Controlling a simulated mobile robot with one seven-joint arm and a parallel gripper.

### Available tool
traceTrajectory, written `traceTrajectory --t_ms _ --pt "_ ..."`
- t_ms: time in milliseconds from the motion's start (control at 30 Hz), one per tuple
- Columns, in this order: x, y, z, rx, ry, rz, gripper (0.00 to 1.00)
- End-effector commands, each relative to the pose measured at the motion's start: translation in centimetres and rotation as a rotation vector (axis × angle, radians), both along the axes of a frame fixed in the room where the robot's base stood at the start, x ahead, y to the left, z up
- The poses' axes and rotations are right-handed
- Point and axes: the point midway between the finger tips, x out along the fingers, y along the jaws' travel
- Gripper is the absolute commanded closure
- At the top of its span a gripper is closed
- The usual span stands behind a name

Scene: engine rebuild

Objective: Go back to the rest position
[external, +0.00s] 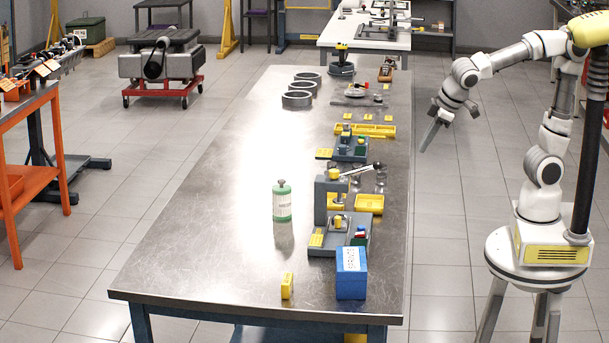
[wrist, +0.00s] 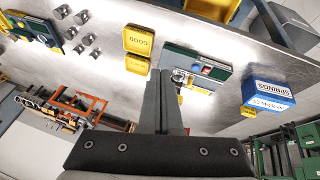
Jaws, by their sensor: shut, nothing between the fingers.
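My gripper (external: 433,136) hangs to the right of the long steel table (external: 230,215), out past its edge and above the floor, with the fingers pointing down. In the wrist view my gripper's two fingers (wrist: 164,95) lie together with nothing between them. My arm (external: 500,60) is bent, reaching from its base on the right toward the table.
On the table's right side stand a blue box (external: 351,275), a yellow tray (external: 369,204), grey fixtures (external: 330,200) and a long yellow tray (external: 378,131). A green-and-white bottle (external: 282,205) stands mid-table. Metal rings (external: 297,99) lie farther back. The table's left part is clear.

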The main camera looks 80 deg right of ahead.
Motion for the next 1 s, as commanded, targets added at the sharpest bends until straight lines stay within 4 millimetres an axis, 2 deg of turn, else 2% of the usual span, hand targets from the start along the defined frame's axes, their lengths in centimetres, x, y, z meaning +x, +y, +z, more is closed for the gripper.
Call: traceTrajectory --t_ms 33,200,400,600,1000 --pt "-1.6 -1.3 1.0 0.026 -0.006 -0.020 1.00" --pt "-6.4 -3.7 2.0 0.112 -0.016 -0.055 1.00" --pt "-10.5 -4.7 2.2 0.195 -0.047 -0.074 1.00" --pt "-12.1 -4.8 2.0 0.230 -0.067 -0.076 1.00" --pt "-12.2 -4.8 1.9 0.233 -0.067 -0.075 1.00"
